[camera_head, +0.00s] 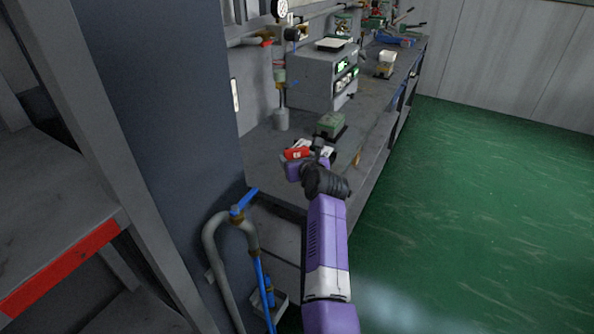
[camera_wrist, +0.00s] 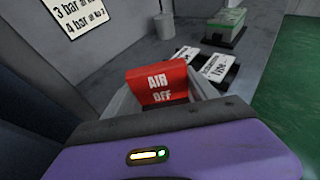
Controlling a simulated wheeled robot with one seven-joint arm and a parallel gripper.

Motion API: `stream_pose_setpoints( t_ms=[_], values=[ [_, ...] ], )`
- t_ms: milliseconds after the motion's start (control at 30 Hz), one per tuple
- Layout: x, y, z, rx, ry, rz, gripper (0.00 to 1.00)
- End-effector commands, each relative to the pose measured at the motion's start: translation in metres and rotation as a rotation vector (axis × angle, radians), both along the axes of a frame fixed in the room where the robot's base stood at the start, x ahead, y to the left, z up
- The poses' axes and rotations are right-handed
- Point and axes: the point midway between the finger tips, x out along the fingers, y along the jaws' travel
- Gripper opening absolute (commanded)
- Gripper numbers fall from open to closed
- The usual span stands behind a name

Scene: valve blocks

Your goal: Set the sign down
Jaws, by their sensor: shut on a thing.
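The red sign (camera_wrist: 157,85) with white letters "AIR OFF" is between the fingers of my gripper (camera_wrist: 162,98) in the wrist view, its face towards the camera. My gripper is shut on it. In the head view the red sign (camera_head: 296,153) shows at the end of my purple arm, over the near part of the grey workbench (camera_head: 262,160). The sign's lower edge is hidden by my gripper, so I cannot tell whether it touches the bench top.
White lettered plates (camera_wrist: 218,67) lie on the bench just beyond the sign. Behind them is a green box (camera_wrist: 226,25), also in the head view (camera_head: 330,125). A grey instrument cabinet (camera_head: 322,78) stands farther back. A notice (camera_wrist: 78,18) hangs at upper left.

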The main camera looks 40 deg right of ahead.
Motion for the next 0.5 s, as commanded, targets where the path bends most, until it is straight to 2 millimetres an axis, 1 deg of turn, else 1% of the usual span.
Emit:
stream_pose_setpoints(
  t_ms=[167, 400, 500],
  values=[
    [0.0, 0.0, -0.013, 0.0, 0.0, 0.001, 0.25],
    [0.0, 0.0, -0.046, 0.0, 0.0, 0.0, 0.25],
    [0.0, 0.0, -0.051, 0.0, -0.001, 0.0, 0.25]
  ],
)
